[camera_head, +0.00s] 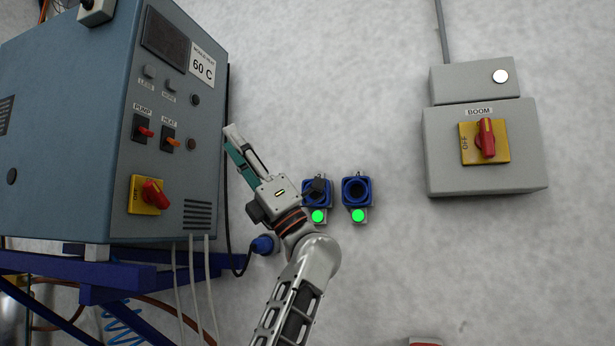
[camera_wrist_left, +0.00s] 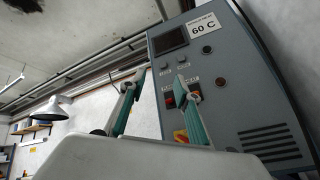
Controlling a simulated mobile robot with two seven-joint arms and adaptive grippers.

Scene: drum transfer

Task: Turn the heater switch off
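The heater switch (camera_head: 170,144), labelled HEAT, is a small black rocker with an orange-red lever on the front of the blue-grey heater cabinet (camera_head: 115,200) at left. The pump switch (camera_head: 143,130) sits just left of it. My left gripper (camera_head: 232,139) is to the right of the cabinet front, apart from the switch, with nothing held. In the left wrist view its two fingers (camera_wrist_left: 161,75) stand apart. The cabinet (camera_wrist_left: 240,105) is behind them there, and the right finger partly hides the switch area. My right gripper is not in view.
A red rotary knob on a yellow plate (camera_head: 149,195) is below the switches. Blue wall sockets (camera_head: 357,191) with green lights are beside my left wrist. A grey BOOM switch box (camera_head: 485,180) is on the wall at right. White cables (camera_head: 191,280) hang below the cabinet.

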